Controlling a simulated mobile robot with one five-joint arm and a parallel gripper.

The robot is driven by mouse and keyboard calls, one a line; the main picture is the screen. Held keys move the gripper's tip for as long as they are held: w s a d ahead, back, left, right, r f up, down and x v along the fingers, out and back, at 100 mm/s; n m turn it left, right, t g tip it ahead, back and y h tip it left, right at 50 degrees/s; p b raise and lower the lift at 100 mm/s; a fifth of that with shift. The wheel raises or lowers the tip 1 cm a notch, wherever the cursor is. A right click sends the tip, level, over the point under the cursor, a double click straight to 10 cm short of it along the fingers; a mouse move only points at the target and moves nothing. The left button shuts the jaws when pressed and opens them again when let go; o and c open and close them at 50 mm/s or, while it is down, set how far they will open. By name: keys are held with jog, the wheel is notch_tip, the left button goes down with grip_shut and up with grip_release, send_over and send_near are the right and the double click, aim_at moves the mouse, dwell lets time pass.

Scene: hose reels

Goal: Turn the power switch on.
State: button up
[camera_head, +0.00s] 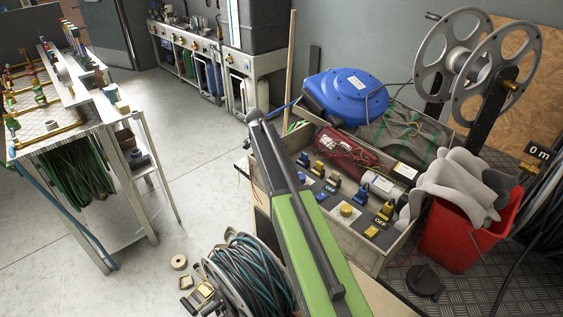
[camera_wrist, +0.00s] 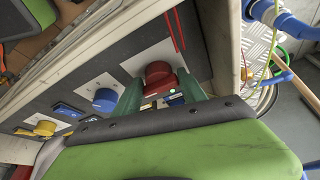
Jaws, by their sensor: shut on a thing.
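In the wrist view, a round red knob (camera_wrist: 158,71) sits on a pale plate on the dark switch panel (camera_wrist: 65,95). The two green fingers of my gripper (camera_wrist: 161,88) stand on either side of it, and the gripper is shut on it. A small label and a green spot show just below the knob. In the head view, my green arm hides the knob and the fingers. I cannot tell which one is the power switch.
A red bucket (camera_head: 460,238) with grey gloves stands right. A hose reel (camera_head: 250,275) lies below my arm.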

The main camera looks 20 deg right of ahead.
jog(key=shift+w+a, duration=0.2)
jog(key=shift+a, duration=0.05)
jog(key=o, duration=1.1)
jog(key=shift+s+d, duration=0.1)
jog(key=p+v, duration=1.6)
jog(key=v, duration=0.1)
jog(key=shift+r, duration=0.15)
jog(key=shift+s, duration=0.15)
